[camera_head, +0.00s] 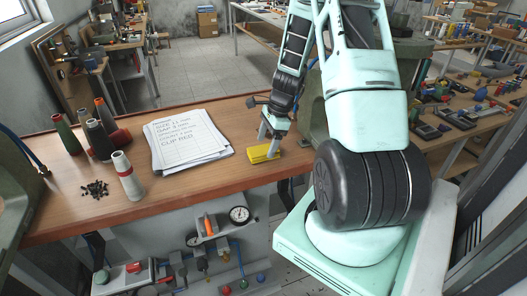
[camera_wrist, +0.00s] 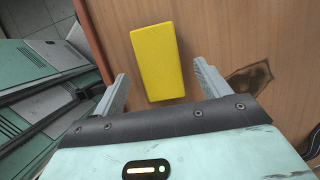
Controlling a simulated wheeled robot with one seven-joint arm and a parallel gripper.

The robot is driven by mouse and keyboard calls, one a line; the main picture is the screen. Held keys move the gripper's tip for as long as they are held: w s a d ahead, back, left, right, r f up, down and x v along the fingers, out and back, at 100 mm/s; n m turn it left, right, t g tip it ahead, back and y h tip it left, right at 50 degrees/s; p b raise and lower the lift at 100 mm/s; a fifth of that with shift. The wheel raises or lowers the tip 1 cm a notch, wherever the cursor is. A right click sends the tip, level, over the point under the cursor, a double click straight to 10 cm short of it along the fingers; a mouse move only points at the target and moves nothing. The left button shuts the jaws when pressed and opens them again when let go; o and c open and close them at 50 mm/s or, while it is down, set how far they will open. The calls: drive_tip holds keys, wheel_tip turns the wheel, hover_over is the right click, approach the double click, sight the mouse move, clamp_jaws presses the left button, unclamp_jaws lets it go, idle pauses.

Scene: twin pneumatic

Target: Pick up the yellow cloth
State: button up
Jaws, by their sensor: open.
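The yellow cloth (camera_head: 261,154) looks like a folded, block-shaped pad lying flat on the wooden bench near its front edge. In the wrist view the cloth (camera_wrist: 155,62) lies ahead of my gripper (camera_wrist: 159,80), roughly between the lines of the two fingers and slightly tilted. In the head view my gripper (camera_head: 270,136) is just above the cloth, with its fingers near it. The jaws are open and nothing is held. I cannot tell whether a fingertip touches the cloth.
A stack of written papers (camera_head: 187,139) lies left of the cloth on the bench (camera_head: 190,183). Several thread-like cones (camera_head: 100,139) and a white and red cone (camera_head: 127,177) stand farther left, by small black pieces (camera_head: 95,189). A gauge (camera_head: 239,214) sits below the bench edge.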

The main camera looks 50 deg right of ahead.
sight(265, 149)
drive_tip(key=shift+x, duration=1.2)
drive_tip(key=c, duration=1)
drive_tip(key=shift+c, duration=0.2)
wheel_tip(265, 149, up, 10)
drive_tip(key=shift+b, duration=0.45)
drive_tip(key=shift+o, duration=0.4)
drive_tip(key=shift+r, duration=0.1)
